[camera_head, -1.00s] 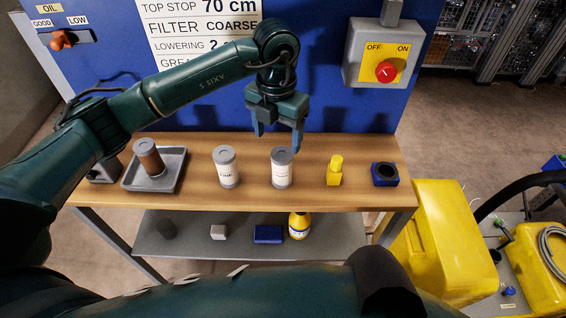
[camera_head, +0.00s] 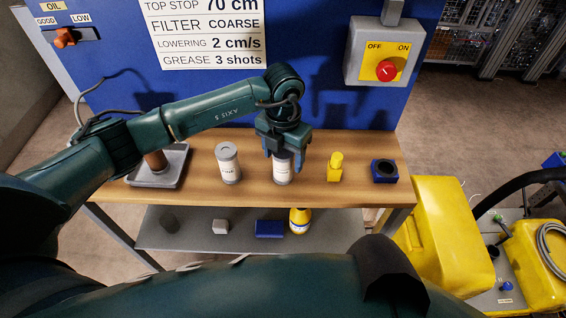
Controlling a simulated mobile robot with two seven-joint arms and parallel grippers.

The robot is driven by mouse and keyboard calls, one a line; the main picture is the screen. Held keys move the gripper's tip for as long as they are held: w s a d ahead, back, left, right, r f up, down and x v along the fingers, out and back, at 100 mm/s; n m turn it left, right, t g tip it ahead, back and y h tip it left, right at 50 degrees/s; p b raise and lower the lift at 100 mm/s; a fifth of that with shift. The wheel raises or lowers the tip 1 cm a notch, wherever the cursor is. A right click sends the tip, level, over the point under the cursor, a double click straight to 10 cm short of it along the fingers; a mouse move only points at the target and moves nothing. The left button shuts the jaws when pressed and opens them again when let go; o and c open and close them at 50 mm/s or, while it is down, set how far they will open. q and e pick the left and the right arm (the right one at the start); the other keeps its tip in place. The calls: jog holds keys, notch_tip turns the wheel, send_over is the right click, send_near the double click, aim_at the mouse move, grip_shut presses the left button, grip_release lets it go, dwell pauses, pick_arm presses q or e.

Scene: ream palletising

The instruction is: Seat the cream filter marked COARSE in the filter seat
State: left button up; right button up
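Two cream cylindrical filters with grey tops stand upright on the wooden bench. The left filter (camera_head: 229,167) has a label that seems to read FINE. The right filter (camera_head: 282,174) has a label too small to read surely. My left gripper (camera_head: 284,163) points down over the right filter, one finger on each side of its top; I cannot tell whether they press on it. A blue block with a round dark opening (camera_head: 385,178) sits at the bench's right end; I cannot tell whether it is the filter seat. My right gripper is not in view.
A yellow object (camera_head: 335,170) stands between the right filter and the blue block. A grey tray (camera_head: 174,178) with a brown cylinder (camera_head: 156,161) is at left, partly behind my arm. The wall sign (camera_head: 207,36) reads FILTER COARSE. The lower shelf (camera_head: 190,240) holds several items.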

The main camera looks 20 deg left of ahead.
pick_arm(q)
jog(key=c, duration=1)
jog(key=shift+r, duration=0.15)
